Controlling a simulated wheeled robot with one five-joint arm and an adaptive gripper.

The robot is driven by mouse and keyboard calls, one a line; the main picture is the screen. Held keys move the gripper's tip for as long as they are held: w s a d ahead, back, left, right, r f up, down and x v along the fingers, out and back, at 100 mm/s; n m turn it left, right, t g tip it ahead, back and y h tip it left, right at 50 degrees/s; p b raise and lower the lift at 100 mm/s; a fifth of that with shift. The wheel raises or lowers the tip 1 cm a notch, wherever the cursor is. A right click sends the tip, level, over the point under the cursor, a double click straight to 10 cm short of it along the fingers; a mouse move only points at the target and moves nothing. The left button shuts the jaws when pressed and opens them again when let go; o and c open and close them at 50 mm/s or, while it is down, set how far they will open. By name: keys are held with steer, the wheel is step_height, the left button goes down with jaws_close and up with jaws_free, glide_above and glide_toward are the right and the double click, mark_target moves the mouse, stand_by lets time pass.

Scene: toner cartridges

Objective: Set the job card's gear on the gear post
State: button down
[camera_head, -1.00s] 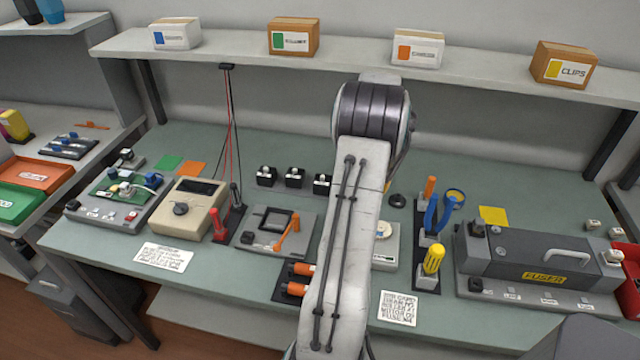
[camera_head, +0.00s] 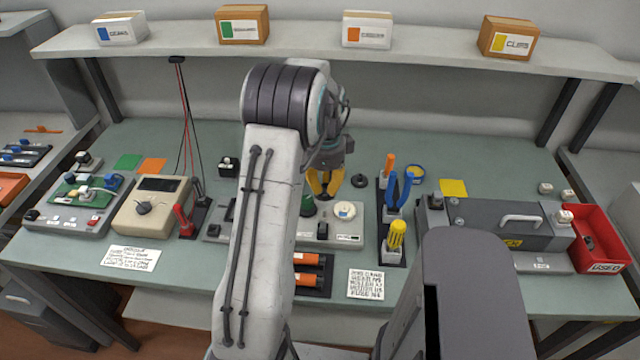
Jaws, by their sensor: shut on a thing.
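My gripper (camera_head: 326,184), with yellow-orange fingers, is above the bench behind the pale module plate (camera_head: 345,238). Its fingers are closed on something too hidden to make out. The plate carries a white round part (camera_head: 344,211) and a dark knob. A green piece (camera_head: 307,208) shows beside my arm just below the fingers; whether it touches them I cannot tell. A printed card (camera_head: 365,284) lies in front of the plate and another card (camera_head: 133,258) lies further left; their text is too blurred to read surely. I cannot pick out the gear post with certainty.
A tool rack (camera_head: 394,222) with orange, blue and yellow handles stands right of the plate. The fuser unit (camera_head: 490,232) and red used bin (camera_head: 598,240) are further right. A black disc (camera_head: 358,181) lies behind the plate. The meter (camera_head: 150,205) is left. My arm hides the middle.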

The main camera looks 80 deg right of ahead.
steer(key=shift+f, duration=0.2)
steer(key=shift+f+b, duration=3.15)
steer(key=shift+f, duration=0.9)
steer(key=shift+f, duration=0.15)
steer(key=c, duration=1.2)
jaws_free()
step_height(320, 180, up, 12)
